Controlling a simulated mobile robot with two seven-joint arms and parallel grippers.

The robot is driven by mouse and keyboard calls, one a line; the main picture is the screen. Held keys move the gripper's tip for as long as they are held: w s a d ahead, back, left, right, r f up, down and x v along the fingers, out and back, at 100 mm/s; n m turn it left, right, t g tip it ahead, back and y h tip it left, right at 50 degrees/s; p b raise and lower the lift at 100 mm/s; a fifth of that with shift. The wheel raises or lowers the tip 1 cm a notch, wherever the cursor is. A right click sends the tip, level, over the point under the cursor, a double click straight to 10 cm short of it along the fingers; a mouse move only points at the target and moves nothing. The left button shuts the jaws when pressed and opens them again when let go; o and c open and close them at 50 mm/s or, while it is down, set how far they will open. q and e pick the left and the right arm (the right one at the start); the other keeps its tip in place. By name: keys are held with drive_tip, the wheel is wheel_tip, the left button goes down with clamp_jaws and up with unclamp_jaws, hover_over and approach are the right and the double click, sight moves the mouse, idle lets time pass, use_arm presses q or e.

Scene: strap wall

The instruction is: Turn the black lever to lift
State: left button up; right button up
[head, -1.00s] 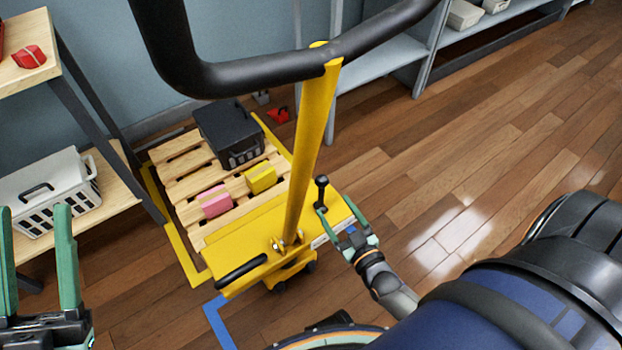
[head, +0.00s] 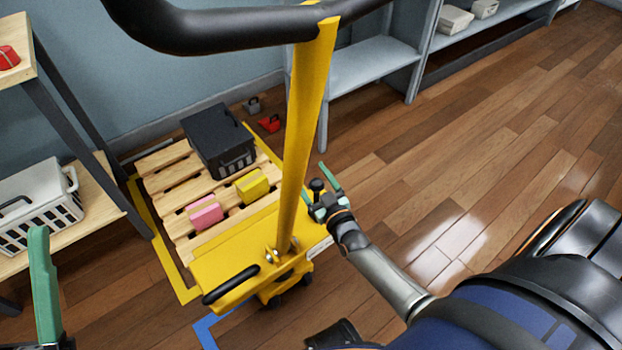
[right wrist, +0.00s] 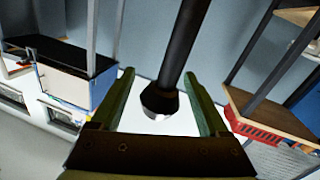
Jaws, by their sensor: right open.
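The black lever (head: 317,184) with a round knob stands at the right side of the yellow pallet truck (head: 240,262). My right gripper (head: 315,190) is at the lever, with its green fingers spread on either side of it. In the right wrist view the lever (right wrist: 178,55) shows as a dark rod between the open fingers (right wrist: 160,80); a gap shows on each side. Whether a finger touches it I cannot tell. One green finger of my left gripper (head: 44,285) shows at the lower left, away from the truck; its other finger is out of frame.
The truck's yellow post (head: 306,140) and black handlebar (head: 215,28) rise near my right arm. A pallet (head: 160,185) holds a black crate (head: 215,135), a pink box (head: 204,212) and a yellow box (head: 252,186). A wooden shelf stands left; floor at right is clear.

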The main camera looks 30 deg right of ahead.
drive_tip(key=shift+w, duration=0.25)
clamp_jaws()
idle(0.5)
idle(0.9)
